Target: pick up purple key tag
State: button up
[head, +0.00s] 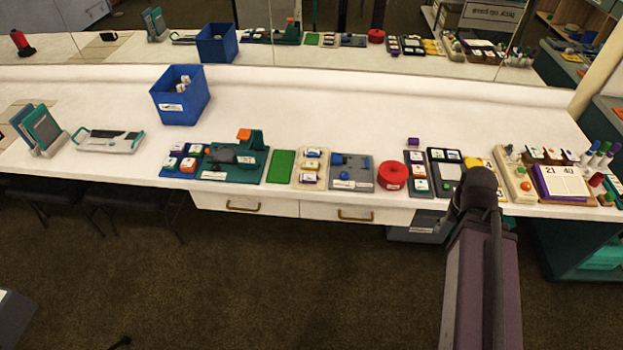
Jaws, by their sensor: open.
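I cannot single out the purple key tag for certain. A small purple piece with a white face (413,142) sits at the back of a dark tray (418,172) right of centre on the counter. My gripper is not visible.
A blue bin (180,96) stands at the back left. A mirror runs along the back.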

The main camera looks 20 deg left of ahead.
jog(key=r+m+p, duration=0.1)
jog(key=m, duration=1.4)
send_over(312, 177)
jog(key=shift+s+d+r, duration=0.1)
jog(key=shift+d, duration=0.05)
jog(key=shift+f, duration=0.2)
notch_tip(312, 177, down, 8)
jog(key=b, duration=0.8)
jog(key=shift+f, duration=0.15)
jog(key=shift+b, duration=0.3)
jog(key=shift+a+f+b, duration=0.2)
jog(key=shift+f+b, duration=2.35)
jog(key=shift+f, duration=0.05)
